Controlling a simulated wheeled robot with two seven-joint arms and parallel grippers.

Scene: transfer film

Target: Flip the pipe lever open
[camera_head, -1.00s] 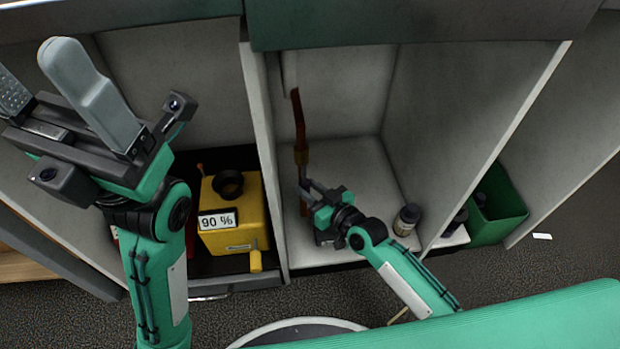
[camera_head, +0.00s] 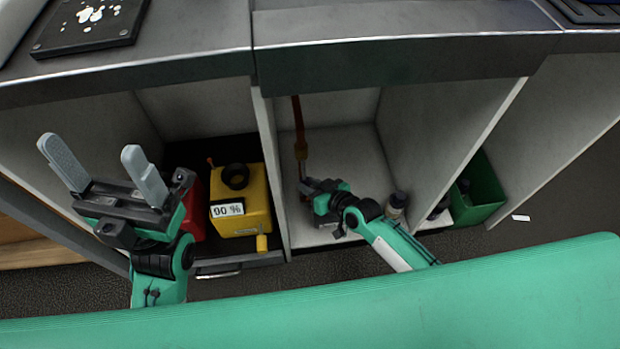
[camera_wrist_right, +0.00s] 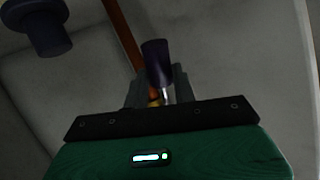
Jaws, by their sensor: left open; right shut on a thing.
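The pipe also shows in the right wrist view (camera_wrist_right: 122,32). A lever with a dark purple handle (camera_wrist_right: 155,60) and a thin metal stem sits at the fitting. My right gripper (camera_head: 307,186) is at the lower pipe; in the right wrist view its fingers (camera_wrist_right: 157,88) are shut on the lever, which stands between them. The exact contact is partly hidden. My left gripper (camera_head: 103,165) is open and empty, fingers up, in front of the left compartment.
A yellow container (camera_head: 252,212) with a black opening and a red container (camera_head: 194,208) stand in the left compartment. A small bottle (camera_head: 396,203) stands right of my right gripper. A green bin (camera_head: 482,190) is further right. Compartment walls (camera_head: 270,160) flank my right arm; the countertop overhangs above.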

